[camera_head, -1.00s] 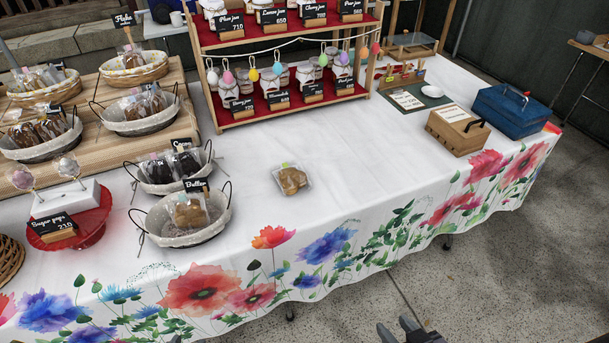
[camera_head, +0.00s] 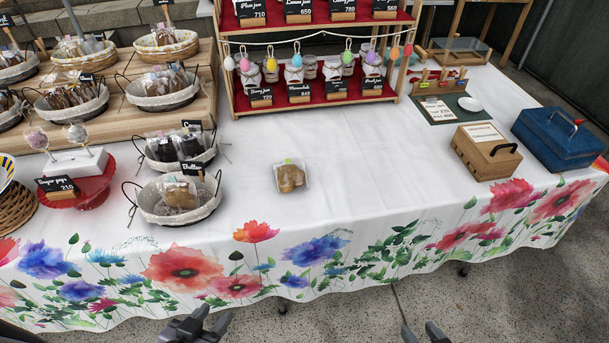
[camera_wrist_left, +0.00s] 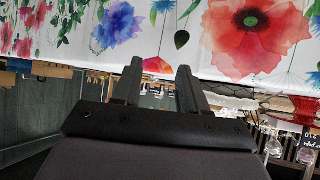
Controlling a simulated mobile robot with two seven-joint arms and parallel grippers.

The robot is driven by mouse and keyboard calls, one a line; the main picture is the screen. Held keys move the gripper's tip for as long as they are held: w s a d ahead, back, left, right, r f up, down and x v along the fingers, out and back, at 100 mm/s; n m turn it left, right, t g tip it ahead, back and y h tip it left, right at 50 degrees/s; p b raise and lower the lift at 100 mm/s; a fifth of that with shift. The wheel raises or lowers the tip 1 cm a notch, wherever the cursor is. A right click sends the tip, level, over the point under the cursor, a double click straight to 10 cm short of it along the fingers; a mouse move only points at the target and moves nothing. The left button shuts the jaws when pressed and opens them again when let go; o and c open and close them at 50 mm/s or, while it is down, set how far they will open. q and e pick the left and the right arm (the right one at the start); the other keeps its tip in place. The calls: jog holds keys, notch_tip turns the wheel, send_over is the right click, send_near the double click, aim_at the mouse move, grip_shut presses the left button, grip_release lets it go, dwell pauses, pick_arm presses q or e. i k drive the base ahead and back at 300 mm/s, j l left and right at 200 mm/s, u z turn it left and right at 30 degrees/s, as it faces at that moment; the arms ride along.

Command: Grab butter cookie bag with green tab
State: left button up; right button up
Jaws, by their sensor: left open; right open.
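A clear bag of butter cookies (camera_head: 290,178) with a small green tab at its top lies flat on the white tablecloth, right of the basket with the "Butter" sign. Another cookie bag (camera_head: 178,194) sits in that lined butter basket (camera_head: 203,211); no green tab can be made out on it. My left gripper (camera_head: 205,316) is open and empty, in front of the table at the bottom of the head view. Its two fingers (camera_wrist_left: 158,86) show apart in the left wrist view, with the floral cloth beyond. My right gripper (camera_head: 420,330) is open and empty at the bottom edge.
A red jar shelf (camera_head: 310,103) stands behind the loose bag. A wooden box (camera_head: 485,150) and a blue box (camera_head: 556,138) stand at the right. A red cake stand (camera_head: 92,186) and several baskets are at the left. The cloth around the loose bag is clear.

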aim_at(291, 173)
jog(key=l, duration=0.4)
jog(key=i+l, duration=0.1)
jog(key=l, duration=0.25)
jog(key=i+l, duration=0.3)
jog(key=l, duration=0.2)
jog(key=i+j, duration=0.1)
jog(key=i, duration=0.2)
jog(key=k+u, duration=0.05)
